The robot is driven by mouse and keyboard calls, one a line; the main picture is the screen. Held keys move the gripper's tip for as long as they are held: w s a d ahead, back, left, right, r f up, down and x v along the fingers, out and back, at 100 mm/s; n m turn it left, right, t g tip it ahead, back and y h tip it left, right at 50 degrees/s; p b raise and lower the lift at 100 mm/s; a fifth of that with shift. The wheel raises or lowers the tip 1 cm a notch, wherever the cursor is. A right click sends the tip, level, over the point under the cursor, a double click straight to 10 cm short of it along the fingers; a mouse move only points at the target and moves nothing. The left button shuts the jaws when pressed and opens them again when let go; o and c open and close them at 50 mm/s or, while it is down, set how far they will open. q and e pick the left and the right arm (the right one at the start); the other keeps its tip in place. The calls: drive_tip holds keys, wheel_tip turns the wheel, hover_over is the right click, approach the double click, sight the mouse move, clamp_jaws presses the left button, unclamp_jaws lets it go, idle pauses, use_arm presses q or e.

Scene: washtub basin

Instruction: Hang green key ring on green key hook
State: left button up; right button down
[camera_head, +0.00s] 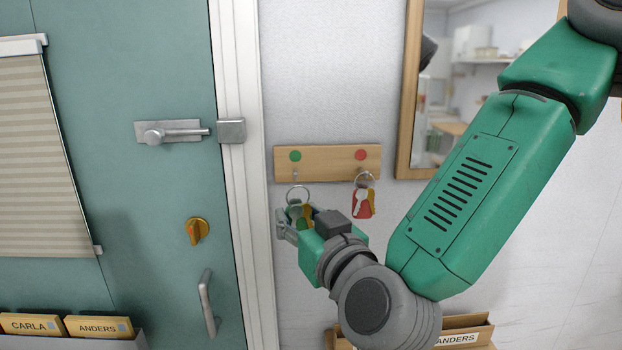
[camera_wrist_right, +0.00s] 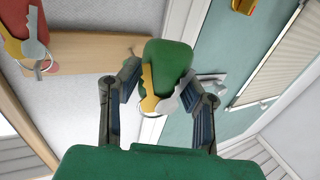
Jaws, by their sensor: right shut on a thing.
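The green key ring (camera_head: 296,212) has a green tag, a silver key, a gold key and a metal loop. My right gripper (camera_head: 294,220) is shut on it, below the wooden key rack (camera_head: 326,164). In the right wrist view the green tag (camera_wrist_right: 168,62) and keys sit between the fingers (camera_wrist_right: 160,82). The green key hook (camera_head: 295,174) is under the green dot at the rack's left. The metal loop stands upright just below this hook; I cannot tell whether it is around the hook. My left gripper is not in view.
A red key ring (camera_head: 363,202) hangs from the hook under the red dot, right of my gripper. A mirror (camera_head: 408,120) is to the right. The teal door (camera_head: 150,75) with latch and handle is on the left. A wooden box (camera_head: 468,328) is below.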

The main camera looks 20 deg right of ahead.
drive_tip(key=shift+a+r, duration=0.3)
drive_tip(key=shift+r, duration=0.15)
drive_tip(key=shift+w+a, duration=0.1)
drive_tip(key=shift+a, duration=0.1)
drive_tip(key=shift+w, duration=0.3)
drive_tip(key=shift+w+f, duration=0.1)
drive_tip(key=shift+w, duration=0.15)
drive_tip(key=shift+w+d+f, duration=0.2)
drive_tip(key=shift+w+d, duration=1.05)
drive_tip(key=shift+d, duration=0.1)
drive_tip(key=w, duration=0.3)
drive_tip(key=w+d+f, duration=0.1)
drive_tip(key=w, duration=0.1)
drive_tip(key=shift+d+b, duration=0.1)
drive_tip(key=shift+b, duration=0.2)
drive_tip(key=shift+w+a+f, duration=0.2)
drive_tip(key=shift+w+f, duration=0.05)
drive_tip(key=shift+a, duration=0.35)
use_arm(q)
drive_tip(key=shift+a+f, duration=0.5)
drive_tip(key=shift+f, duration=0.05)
